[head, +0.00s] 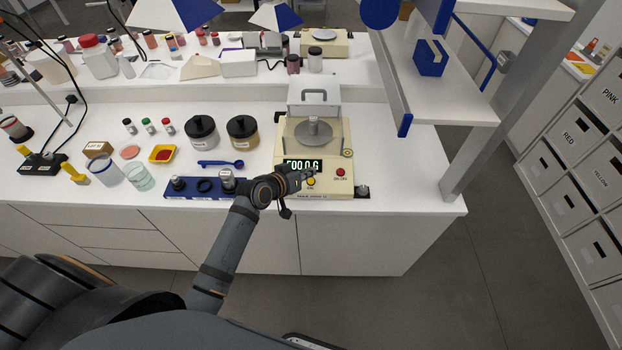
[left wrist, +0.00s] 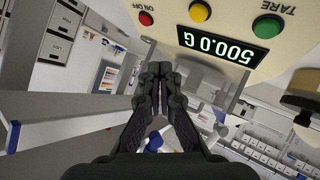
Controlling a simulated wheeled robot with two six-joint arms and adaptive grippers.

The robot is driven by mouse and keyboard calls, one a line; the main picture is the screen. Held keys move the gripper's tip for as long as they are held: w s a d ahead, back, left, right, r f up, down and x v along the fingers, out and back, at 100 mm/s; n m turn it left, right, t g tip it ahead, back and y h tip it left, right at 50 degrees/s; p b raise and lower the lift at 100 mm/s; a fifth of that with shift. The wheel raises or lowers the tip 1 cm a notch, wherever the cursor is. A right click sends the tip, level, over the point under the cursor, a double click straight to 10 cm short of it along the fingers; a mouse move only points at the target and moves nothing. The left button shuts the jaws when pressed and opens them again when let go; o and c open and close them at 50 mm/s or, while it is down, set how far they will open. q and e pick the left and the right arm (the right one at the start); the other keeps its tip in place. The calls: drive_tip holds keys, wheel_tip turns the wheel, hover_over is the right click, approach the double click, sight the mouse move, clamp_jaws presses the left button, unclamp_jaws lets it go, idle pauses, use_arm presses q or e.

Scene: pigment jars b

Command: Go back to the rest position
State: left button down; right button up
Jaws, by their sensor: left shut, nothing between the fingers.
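My left gripper (head: 305,176) is at the front of the balance (head: 333,135), close to its display and buttons. In the left wrist view its dark fingers (left wrist: 160,72) are together with nothing between them. That view is upside down, and the balance's front panel (left wrist: 225,55) fills its upper right, reading 500.0 G. A metal weight (head: 314,129) stands on the balance pan. I cannot tell whether the fingertips touch the panel. My right gripper is not in view.
A blue weight holder (head: 207,188) lies left of the balance, near my arm. Black-lidded jars (head: 202,133), a blue scoop (head: 220,163), a yellow dish (head: 163,153) and glass beakers stand farther left. A shelf post (head: 475,150) rises at right. The counter right of the balance is mostly clear.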

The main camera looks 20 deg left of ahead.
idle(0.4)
use_arm(q)
drive_tip(key=s+a+f+m+g+y, duration=0.1)
drive_tip(key=s+a+g+y, duration=0.25)
drive_tip(key=s, duration=0.95)
drive_tip(key=s+a+m+g+y, duration=0.15)
drive_tip(key=s+a+g, duration=0.25)
drive_tip(key=s, duration=0.9)
wheel_tip(320, 180, down, 31)
drive_tip(key=a+g+b, duration=0.2)
drive_tip(key=b, duration=0.4)
drive_tip(key=s+a+f+b, duration=0.1)
drive_tip(key=s+f+b, duration=0.3)
drive_tip(key=s+f, duration=1.6)
wheel_tip(320, 180, down, 3)
drive_tip(key=shift+a+r+n+g, duration=0.2)
drive_tip(key=shift+n+g, duration=0.15)
drive_tip(key=shift+n, duration=0.1)
